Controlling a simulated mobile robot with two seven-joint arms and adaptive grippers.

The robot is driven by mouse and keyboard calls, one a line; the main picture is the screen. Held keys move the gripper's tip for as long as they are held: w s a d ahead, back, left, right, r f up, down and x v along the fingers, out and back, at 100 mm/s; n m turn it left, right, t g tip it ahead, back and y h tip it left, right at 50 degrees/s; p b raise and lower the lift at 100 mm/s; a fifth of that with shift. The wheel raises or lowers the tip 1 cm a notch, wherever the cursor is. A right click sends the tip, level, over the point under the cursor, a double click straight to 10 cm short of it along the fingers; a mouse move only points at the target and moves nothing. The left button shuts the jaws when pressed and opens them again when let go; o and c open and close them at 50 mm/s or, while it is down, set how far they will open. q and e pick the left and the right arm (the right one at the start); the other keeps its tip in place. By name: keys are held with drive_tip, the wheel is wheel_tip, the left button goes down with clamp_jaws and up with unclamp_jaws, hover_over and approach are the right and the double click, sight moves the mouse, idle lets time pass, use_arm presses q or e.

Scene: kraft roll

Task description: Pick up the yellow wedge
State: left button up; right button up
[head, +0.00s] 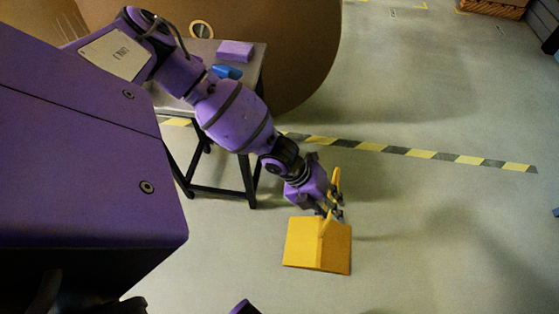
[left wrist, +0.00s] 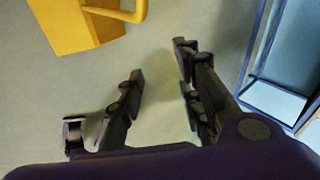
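The yellow wedge (head: 301,243) is on the grey floor in the head view, just below my left gripper (head: 336,213). A yellow bar like a handle (head: 336,178) shows above and below the gripper, which hides part of it. In the left wrist view the wedge (left wrist: 82,28) is at the upper left, cut by the frame edge, with a bent yellow handle (left wrist: 138,12). My left gripper (left wrist: 158,60) is open there, with only floor showing between its fingers; the wedge lies outside them. My right gripper is not in view.
A dark-legged table (head: 250,85) stands behind my left arm, with a purple block (head: 235,51) and a blue object (head: 227,71) on it. A large brown roll (head: 300,50) is behind it. Striped tape (head: 420,153) crosses the floor. Floor right of the wedge is clear.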

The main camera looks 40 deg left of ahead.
use_arm(q)
drive_tip(key=w+a+y+b, duration=0.1)
drive_tip(key=w+a+b, duration=0.1)
drive_tip(key=w+a, duration=0.35)
drive_tip(key=shift+m+t, duration=0.4)
drive_tip(key=b+x, duration=0.2)
drive_tip(key=x, duration=0.5)
drive_tip(key=shift+w+f, duration=0.1)
drive_tip(key=shift+w, duration=0.1)
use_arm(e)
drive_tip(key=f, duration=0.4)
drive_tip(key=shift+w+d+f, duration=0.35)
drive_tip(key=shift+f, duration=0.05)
use_arm(q)
clamp_jaws()
drive_tip(key=shift+w, duration=0.1)
